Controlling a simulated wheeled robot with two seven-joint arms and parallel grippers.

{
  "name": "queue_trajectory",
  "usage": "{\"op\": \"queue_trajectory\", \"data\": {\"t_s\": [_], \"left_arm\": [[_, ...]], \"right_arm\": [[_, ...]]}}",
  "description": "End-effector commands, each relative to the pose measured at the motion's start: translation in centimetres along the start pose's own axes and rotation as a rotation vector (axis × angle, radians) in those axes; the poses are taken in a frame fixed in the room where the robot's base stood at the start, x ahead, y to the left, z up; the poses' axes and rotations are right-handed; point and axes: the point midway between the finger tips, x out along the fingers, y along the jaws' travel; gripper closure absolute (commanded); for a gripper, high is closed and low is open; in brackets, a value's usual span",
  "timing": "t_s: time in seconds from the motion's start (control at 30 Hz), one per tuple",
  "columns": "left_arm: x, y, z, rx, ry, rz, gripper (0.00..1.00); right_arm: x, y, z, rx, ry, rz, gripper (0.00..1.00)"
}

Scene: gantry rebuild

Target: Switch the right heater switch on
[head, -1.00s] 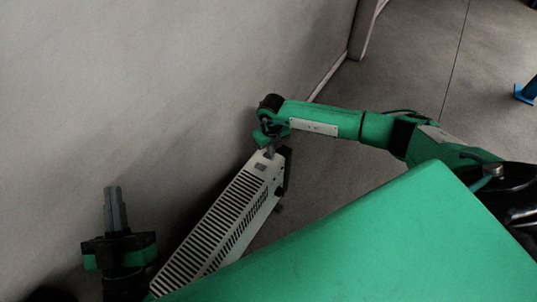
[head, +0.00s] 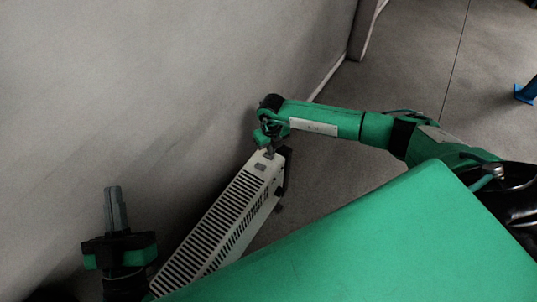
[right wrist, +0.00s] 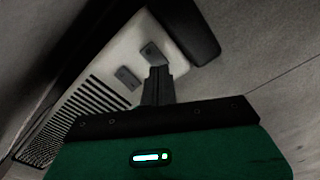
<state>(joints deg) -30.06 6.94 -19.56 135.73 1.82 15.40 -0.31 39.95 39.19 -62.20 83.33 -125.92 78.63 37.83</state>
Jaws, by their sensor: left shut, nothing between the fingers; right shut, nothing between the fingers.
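The white heater (head: 238,205) with rows of dark vent slots stands beside the wall in the head view, and it also shows in the right wrist view (right wrist: 103,60). Two grey switches sit on its top near the far end. In the right wrist view, one switch (right wrist: 152,52) is at my right fingertips, partly hidden by them. The other switch (right wrist: 128,78) is clear, just left of the fingers. My right gripper (head: 268,153) is shut and points down at the heater's end; whether it touches is unclear. My left gripper (head: 114,188) is shut and empty, left of the heater.
The grey wall (head: 180,90) runs close along the heater's left side. A dark end piece (right wrist: 190,30) is fixed at the heater's far end. My green body covers the lower right. Open floor (head: 425,70) lies beyond my right arm, with a blue object (head: 525,93) at the right edge.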

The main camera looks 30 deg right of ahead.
Motion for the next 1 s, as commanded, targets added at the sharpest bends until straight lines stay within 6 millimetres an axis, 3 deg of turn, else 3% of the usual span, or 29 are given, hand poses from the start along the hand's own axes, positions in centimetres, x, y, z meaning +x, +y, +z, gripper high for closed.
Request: {"op": "queue_trajectory", "data": {"t_s": [1.0], "left_arm": [[-0.27, -0.03, 0.39, -0.001, -0.001, 0.0, 1.0]], "right_arm": [[0.72, 0.01, -0.01, 0.0, 0.0, 0.0, 1.0]]}}
